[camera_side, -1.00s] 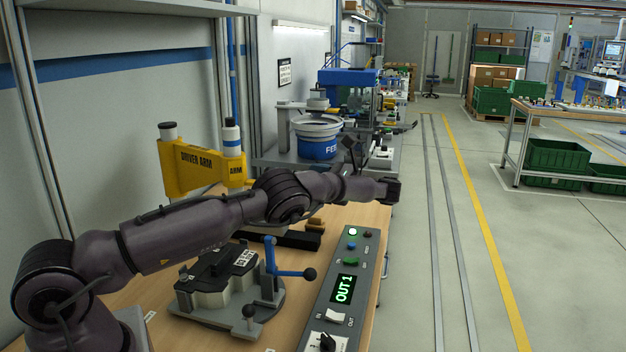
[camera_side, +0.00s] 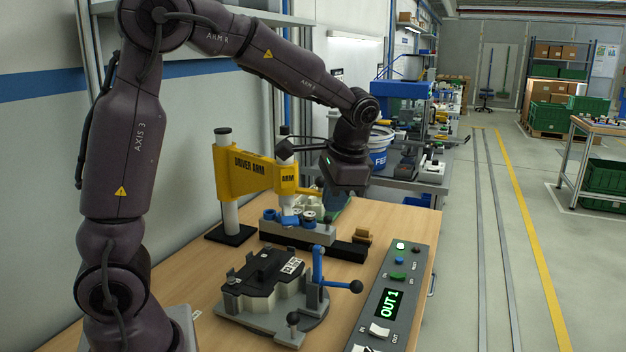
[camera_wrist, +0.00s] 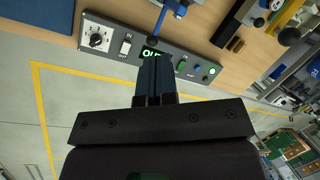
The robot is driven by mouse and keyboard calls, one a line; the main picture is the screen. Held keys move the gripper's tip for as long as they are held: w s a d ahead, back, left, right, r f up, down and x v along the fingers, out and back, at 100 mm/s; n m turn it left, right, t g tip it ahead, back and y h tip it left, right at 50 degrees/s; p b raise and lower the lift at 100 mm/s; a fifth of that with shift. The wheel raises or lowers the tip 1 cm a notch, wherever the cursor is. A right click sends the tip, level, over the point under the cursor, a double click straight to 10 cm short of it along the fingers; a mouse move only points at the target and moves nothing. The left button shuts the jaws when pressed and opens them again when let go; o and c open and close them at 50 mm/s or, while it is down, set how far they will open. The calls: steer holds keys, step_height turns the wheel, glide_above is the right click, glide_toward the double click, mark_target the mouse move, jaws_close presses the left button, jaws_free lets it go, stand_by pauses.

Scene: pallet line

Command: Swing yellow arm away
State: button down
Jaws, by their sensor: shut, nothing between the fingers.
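The yellow arm (camera_side: 240,176), lettered "DRIVER ARM", is mounted on a grey post on a black base at the back left of the bench. It reaches right over the row of small blue and grey parts. My gripper (camera_side: 337,204) hangs pointing down, to the right of the yellow arm's free end; whether they touch I cannot tell. Its fingers are together and empty; they also show in the wrist view (camera_wrist: 154,75). The yellow arm's free end is partly hidden near my wrist. A yellow piece at the wrist view's upper right edge may be the same arm.
A black-topped fixture (camera_side: 268,272) with a blue lever (camera_side: 319,268) stands in front. A grey control panel (camera_side: 397,285) shows "OUT 1", with a green lamp lit. A blue and white feeder (camera_side: 379,158) is behind my wrist.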

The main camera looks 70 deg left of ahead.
steer(key=s+d+r+n+t+h, duration=0.2)
steer(key=s+d+r+t, duration=0.25)
steer(key=s+d, duration=0.5)
steer(key=m+t+y, duration=0.3)
steer(key=m+y, duration=0.1)
steer(key=m, duration=0.7)
glide_toward(318, 186)
steer(key=s+d+f+x, duration=0.1)
steer(key=x, duration=0.4)
steer(key=shift+w+a+f, duration=0.1)
steer(key=shift+w+a, duration=0.7)
steer(key=shift+w, duration=0.05)
